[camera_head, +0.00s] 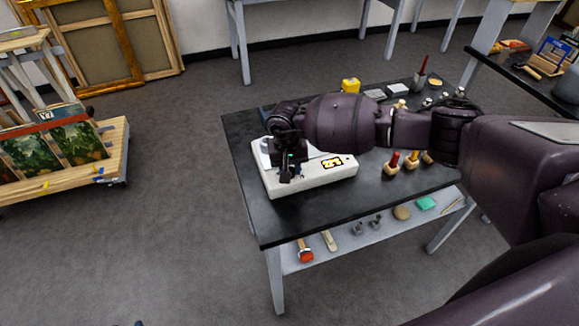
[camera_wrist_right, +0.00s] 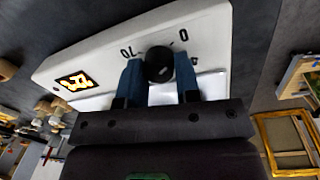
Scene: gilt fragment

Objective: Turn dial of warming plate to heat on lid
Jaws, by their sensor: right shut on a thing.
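The warming plate (camera_head: 312,182) is a white slab unit near the left front edge of the black worktable, with a lit orange-yellow display (camera_head: 333,163). My right gripper (camera_wrist_right: 159,72) is shut on the dial, one blue finger on each side. In the head view my right gripper (camera_head: 288,174) is over the plate's left part and hides the dial. My left gripper is not in view. I cannot make out a separate lid.
The black worktable (camera_head: 290,222) carries a yellow block (camera_head: 350,86), small grey trays and several small stands with coloured tools. Its lower shelf (camera_head: 340,252) holds tools. A wooden cart with paintings (camera_head: 70,150) stands left. The floor between is clear.

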